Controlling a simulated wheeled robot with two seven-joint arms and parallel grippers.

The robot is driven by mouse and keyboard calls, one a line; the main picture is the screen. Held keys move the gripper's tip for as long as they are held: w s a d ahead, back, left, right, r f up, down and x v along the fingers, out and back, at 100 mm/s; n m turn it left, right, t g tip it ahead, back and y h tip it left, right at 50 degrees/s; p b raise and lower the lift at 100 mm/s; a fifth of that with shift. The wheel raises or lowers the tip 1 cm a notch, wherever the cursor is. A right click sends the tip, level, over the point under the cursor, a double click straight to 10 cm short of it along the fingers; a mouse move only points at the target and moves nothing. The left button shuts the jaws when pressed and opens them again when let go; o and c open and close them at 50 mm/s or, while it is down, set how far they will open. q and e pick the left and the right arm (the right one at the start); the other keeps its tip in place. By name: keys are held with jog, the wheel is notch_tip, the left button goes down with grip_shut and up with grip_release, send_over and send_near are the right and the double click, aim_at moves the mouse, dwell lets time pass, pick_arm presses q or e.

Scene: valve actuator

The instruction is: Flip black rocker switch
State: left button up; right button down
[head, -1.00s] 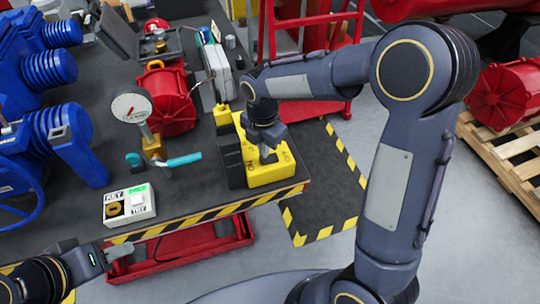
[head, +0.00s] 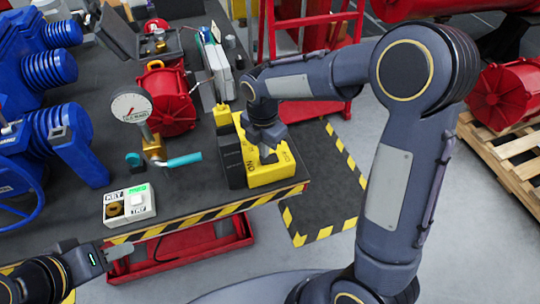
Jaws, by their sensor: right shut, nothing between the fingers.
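A yellow box (head: 264,174) with dark lettering on its top sits near the right front corner of the dark workbench. A black block (head: 231,163) stands against its left side. My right gripper (head: 268,154) is shut and empty, pointing down at the top of the yellow box. I cannot tell whether it touches the box. I cannot make out the black rocker switch; the gripper covers part of the box top. My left gripper (head: 116,254) is at the lower left, in front of the bench edge and away from the box. Its jaw opening is unclear.
A white key box (head: 129,205) with a green-lit button, a gauge (head: 131,106) and a turquoise-handled valve (head: 181,160) stand left of the yellow box. A red motor (head: 167,98) and a grey panel (head: 219,72) are behind. Blue machinery (head: 62,140) fills the left side.

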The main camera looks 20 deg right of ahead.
jog(key=shift+f+b, duration=0.7)
jog(key=shift+f, duration=0.25)
dwell(0.6)
notch_tip(320, 180, up, 7)
jog(key=p, duration=0.6)
dwell(0.7)
jog(key=s+d+r+m+t+y, duration=0.2)
jog(key=s+d+r+m, duration=0.55)
jog(key=s+m, duration=0.35)
jog(key=s+m+t+y, duration=0.1)
jog(key=s+m+t, duration=0.2)
jog(key=s+m, duration=0.8)
jog(key=m, duration=0.4)
jog(key=shift+r+t+y+b, duration=0.15)
jog(key=shift+t+y+b, duration=0.15)
jog(key=shift+y+b, duration=0.1)
